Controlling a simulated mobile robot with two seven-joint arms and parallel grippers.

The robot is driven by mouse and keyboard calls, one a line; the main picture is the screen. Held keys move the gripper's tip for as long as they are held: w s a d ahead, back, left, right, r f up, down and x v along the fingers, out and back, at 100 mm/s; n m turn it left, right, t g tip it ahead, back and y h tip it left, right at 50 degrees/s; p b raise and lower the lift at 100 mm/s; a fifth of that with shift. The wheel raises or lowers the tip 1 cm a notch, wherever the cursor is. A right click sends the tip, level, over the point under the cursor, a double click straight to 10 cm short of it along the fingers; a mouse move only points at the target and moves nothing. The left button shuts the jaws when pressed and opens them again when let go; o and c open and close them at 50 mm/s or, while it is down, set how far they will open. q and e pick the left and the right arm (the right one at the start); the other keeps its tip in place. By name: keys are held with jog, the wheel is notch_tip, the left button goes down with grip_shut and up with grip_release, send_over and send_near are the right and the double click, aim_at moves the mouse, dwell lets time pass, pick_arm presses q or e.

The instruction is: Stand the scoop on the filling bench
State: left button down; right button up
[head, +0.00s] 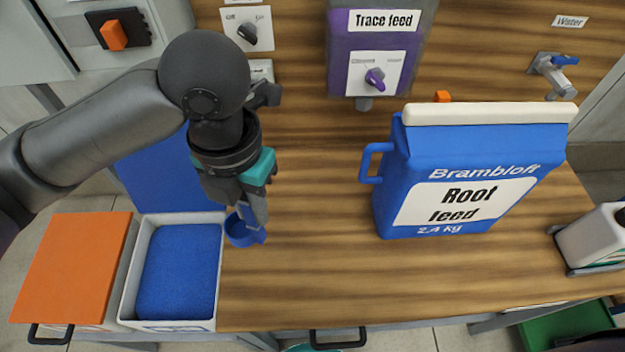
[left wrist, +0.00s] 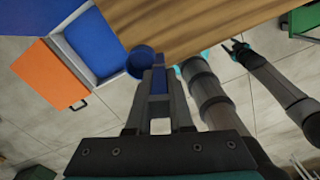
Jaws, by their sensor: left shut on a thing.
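My left gripper (head: 255,205) points down over the left part of the wooden filling bench (head: 310,285). It is shut on the handle of the blue scoop (head: 239,231). The scoop's round cup hangs below the fingers, just right of the open white bin. Whether it touches the bench I cannot tell. In the left wrist view the scoop's cup (left wrist: 141,61) shows beyond the fingertips, with its handle between the fingers. Dark arm parts of mine show at the right there, but the state of the right gripper is unclear.
The white bin (head: 129,265) holds blue granules, with its blue lid raised behind. An orange-lidded bin (head: 75,262) stands left of it. A blue Root feed container (head: 470,175) stands right of centre; a white jug (head: 595,240) is farther right. The bench's front middle is clear.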

aim_at(259, 234)
pick_arm(q)
jog(key=shift+a+f, duration=0.1)
jog(key=shift+f, duration=0.55)
notch_tip(259, 234, down, 2)
jog(key=shift+s+b, duration=0.15)
jog(key=shift+b, duration=0.15)
notch_tip(259, 234, down, 17)
jog(key=b, duration=0.2)
jog(key=shift+r, duration=0.15)
pick_arm(e)
jog(key=shift+s+a+f, duration=0.4)
jog(key=shift+s+f, duration=0.1)
jog(key=shift+f, duration=0.3)
jog(key=shift+s+a+f, duration=0.35)
jog(key=shift+s+f, duration=0.1)
jog(key=shift+f, duration=0.3)
pick_arm(q)
jog(key=c, duration=0.8)
grip_release()
notch_tip(259, 234, up, 12)
jog(key=shift+r+p, duration=0.1)
jog(key=shift+p, duration=0.5)
pick_arm(e)
jog(key=shift+s+a+r, duration=0.1)
jog(key=shift+r, duration=0.65)
